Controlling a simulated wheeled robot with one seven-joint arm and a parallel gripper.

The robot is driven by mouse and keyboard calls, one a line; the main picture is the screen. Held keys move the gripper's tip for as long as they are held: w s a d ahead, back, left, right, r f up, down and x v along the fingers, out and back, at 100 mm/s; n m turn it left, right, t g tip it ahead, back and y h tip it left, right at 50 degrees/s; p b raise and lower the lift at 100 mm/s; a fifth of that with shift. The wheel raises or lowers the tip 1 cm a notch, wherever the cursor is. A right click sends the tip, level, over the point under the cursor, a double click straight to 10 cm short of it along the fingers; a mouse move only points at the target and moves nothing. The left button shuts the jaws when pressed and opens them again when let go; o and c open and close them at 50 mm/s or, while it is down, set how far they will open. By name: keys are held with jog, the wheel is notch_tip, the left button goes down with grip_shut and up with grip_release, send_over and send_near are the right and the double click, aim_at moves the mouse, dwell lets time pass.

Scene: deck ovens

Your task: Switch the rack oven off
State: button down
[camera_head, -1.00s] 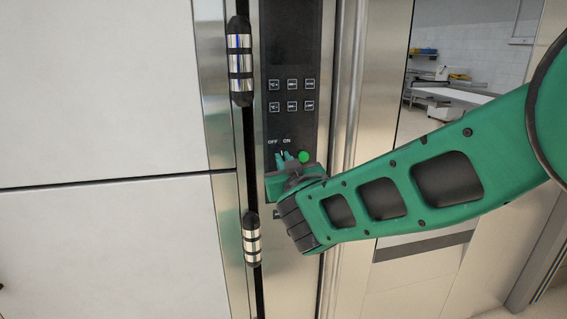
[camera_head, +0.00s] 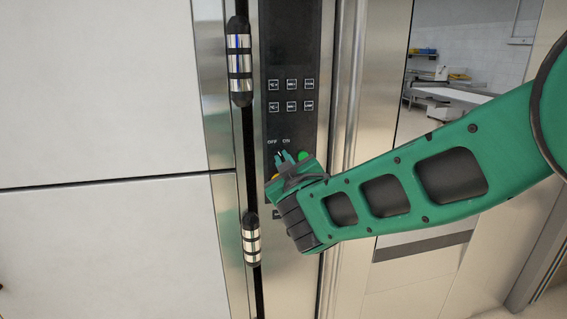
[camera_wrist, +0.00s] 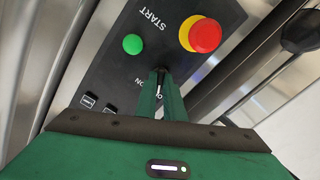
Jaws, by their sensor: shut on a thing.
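The rack oven's dark control panel (camera_head: 291,125) shows in the head view, with OFF and ON printed above a small black rotary switch (camera_head: 281,154). My green gripper (camera_head: 284,160) is at this switch, its two narrow fingers closed on the knob. In the wrist view, the fingertips (camera_wrist: 161,90) pinch the dark switch (camera_wrist: 159,76), which is mostly hidden between them. The printed labels there are partly covered. I cannot tell exactly which way the switch points.
A green START button (camera_head: 304,156) sits right of the switch; it also shows in the wrist view (camera_wrist: 133,44). A red emergency stop with a yellow base (camera_wrist: 205,36) is close to the fingers. A vertical door handle (camera_head: 240,62) stands left of the panel.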

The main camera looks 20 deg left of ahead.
jog(key=shift+s+f, duration=0.1)
jog(key=shift+f, duration=0.05)
jog(key=c, duration=1.9)
grip_release()
jog(key=shift+o, duration=0.2)
jog(key=v, duration=1)
jog(key=shift+s+d, duration=0.2)
jog(key=shift+s, duration=0.05)
